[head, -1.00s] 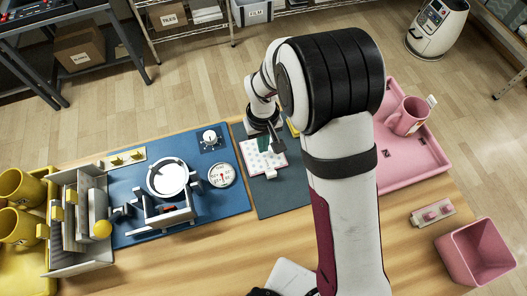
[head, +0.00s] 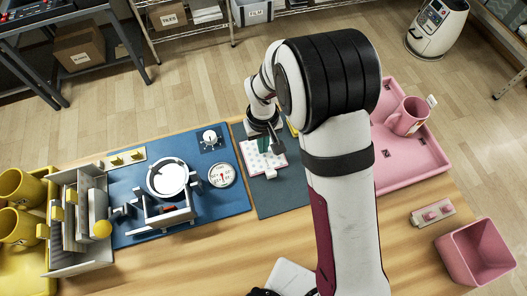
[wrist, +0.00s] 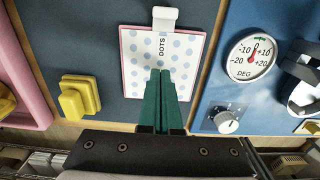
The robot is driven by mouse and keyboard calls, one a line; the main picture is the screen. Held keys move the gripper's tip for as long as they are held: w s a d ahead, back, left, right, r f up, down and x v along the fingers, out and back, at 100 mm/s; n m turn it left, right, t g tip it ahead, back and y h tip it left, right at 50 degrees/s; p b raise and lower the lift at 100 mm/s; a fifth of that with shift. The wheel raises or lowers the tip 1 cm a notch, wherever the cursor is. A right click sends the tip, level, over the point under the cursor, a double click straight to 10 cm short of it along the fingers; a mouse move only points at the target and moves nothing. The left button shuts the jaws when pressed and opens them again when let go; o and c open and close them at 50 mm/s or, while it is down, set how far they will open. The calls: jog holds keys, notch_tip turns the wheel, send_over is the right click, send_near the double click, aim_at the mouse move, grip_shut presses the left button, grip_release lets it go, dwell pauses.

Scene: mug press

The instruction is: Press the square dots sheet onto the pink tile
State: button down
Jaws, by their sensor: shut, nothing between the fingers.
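The dots sheet (wrist: 185,48) is a white square with pale blue dots and a "DOTS" label, and it also shows in the head view (head: 257,163). It lies on the pink tile (wrist: 124,75), whose pink edge shows around it. A white clip or tab (wrist: 165,18) sits at the edge of the sheet by the label. My gripper (wrist: 161,72) has its dark green fingers together and empty, with the tips over the sheet; whether they touch it I cannot tell. In the head view my gripper (head: 271,146) is over the sheet's far part.
A yellow block (wrist: 78,98) lies beside the tile on the dark mat. A dial gauge (wrist: 256,52) and a knob (wrist: 227,122) are on the blue mat. A mug press (head: 168,190) stands left, a pink tray (head: 420,170) with a pink mug (head: 407,116) right.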

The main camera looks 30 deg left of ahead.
jog(key=shift+f, duration=0.65)
dwell(1.1)
jog(key=shift+r, duration=3.05)
jog(key=d+r+m, duration=0.5)
jog(key=d+r, duration=0.4)
jog(key=d, duration=0.2)
jog(key=s+d+r+m+y, duration=0.1)
jog(key=s+d+r+m, duration=0.1)
jog(key=s+d+m, duration=0.2)
jog(key=s+d+r+m, duration=0.3)
jog(key=s+d+m, duration=0.2)
jog(key=s+d, duration=0.4)
jog(key=s, duration=0.3)
jog(key=shift+s+r+m+y, duration=0.15)
jog(key=shift+r+m+y, duration=0.15)
jog(key=shift+y, duration=0.1)
